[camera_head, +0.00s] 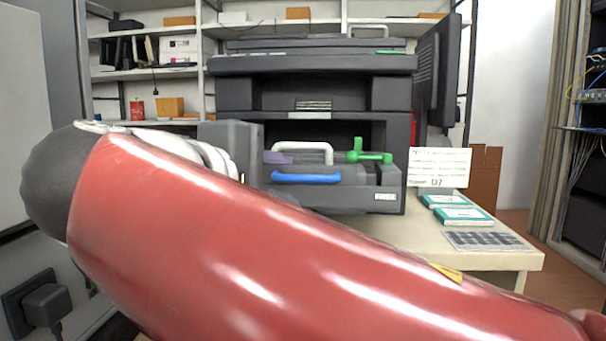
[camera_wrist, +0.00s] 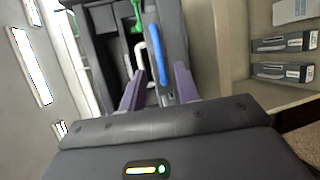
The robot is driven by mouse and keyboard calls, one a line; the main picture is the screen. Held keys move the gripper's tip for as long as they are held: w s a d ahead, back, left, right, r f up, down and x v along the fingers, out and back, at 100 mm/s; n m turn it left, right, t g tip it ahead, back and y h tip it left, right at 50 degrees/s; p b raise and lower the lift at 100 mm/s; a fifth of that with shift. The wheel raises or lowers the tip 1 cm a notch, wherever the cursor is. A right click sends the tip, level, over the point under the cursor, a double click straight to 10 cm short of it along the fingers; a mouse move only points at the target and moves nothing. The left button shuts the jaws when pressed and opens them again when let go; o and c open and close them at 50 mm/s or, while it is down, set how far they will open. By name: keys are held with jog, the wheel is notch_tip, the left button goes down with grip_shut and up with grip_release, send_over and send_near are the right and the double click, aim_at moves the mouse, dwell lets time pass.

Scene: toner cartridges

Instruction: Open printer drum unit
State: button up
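The printer (camera_head: 313,90) stands on the table, with its dark drum unit (camera_head: 384,196) seen in the open lower bay. The unit has a blue handle (camera_head: 306,178) at its front, a white handle (camera_head: 302,150) behind it and a green lever (camera_head: 368,156) to the right. My gripper comes in from the left; one purple finger shows by the white handle. In the wrist view my gripper (camera_wrist: 159,75) is open. The near end of the blue handle (camera_wrist: 153,50) lies between its fingers, with the white handle (camera_wrist: 140,60) to the left. No contact is clear.
A sign marked D7 (camera_head: 438,167), teal-and-white boxes (camera_head: 463,216) and a grey keypad-like sheet (camera_head: 488,241) are on the table's right side. My red arm hides much of the table front. Shelves (camera_head: 150,75) stand behind the printer.

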jog(key=v, duration=0.2)
jog(key=shift+s+a+r, duration=0.1)
jog(key=shift+s+a, duration=0.1)
jog(key=shift+s, duration=0.15)
jog(key=w+d+f+m+g+p, duration=0.1)
jog(key=d+f+m+g+p, duration=0.15)
jog(key=d+f, duration=0.35)
jog(key=w+d+f+m+g+p, duration=0.1)
jog(key=d+f+g+p, duration=0.2)
jog(key=d, duration=0.5)
jog(key=s+d+f+m+g+y+p, duration=0.1)
jog(key=s+d+f+m+y+p, duration=0.1)
jog(key=f, duration=0.5)
jog(key=s+d+f+m+g+y+p, duration=0.2)
jog(key=s+d+f+m+y+p, duration=0.1)
jog(key=s+d+f+m, duration=0.4)
jog(key=shift+s+f+m+y, duration=0.25)
jog(key=shift+f+m+y, duration=0.5)
jog(key=shift+f+y, duration=0.05)
